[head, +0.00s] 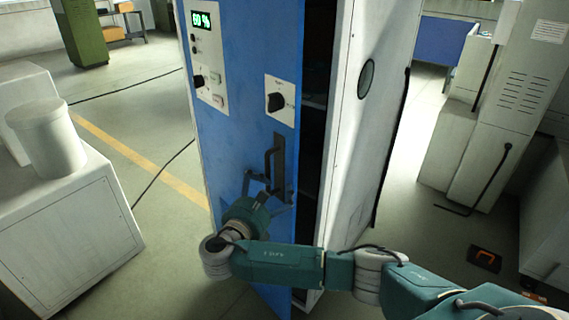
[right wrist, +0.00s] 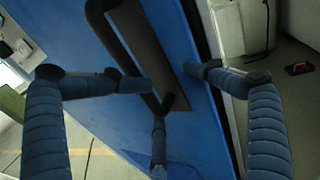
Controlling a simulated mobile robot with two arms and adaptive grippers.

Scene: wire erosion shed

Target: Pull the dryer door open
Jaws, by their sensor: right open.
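The dryer's blue door (head: 245,90) stands ajar in the head view. A dark gap (head: 317,110) with a shelf edge inside shows along its right side. A black bar handle (head: 268,160) is mounted upright low on the door; it also shows in the right wrist view (right wrist: 130,45). My right gripper (head: 268,188) is open at the lower part of the handle. In the right wrist view its blue fingers (right wrist: 168,80) are spread on either side of the bar, with a third finger below. I cannot tell whether any finger touches the handle. My left gripper is out of view.
The dryer's white side wall (head: 365,130) with a round dark disc is right of the gap. A white cabinet (head: 75,225) bearing a white cylinder (head: 47,138) stands at left. Grey machine housings (head: 500,110) stand at right. Open floor with cables lies left of the door.

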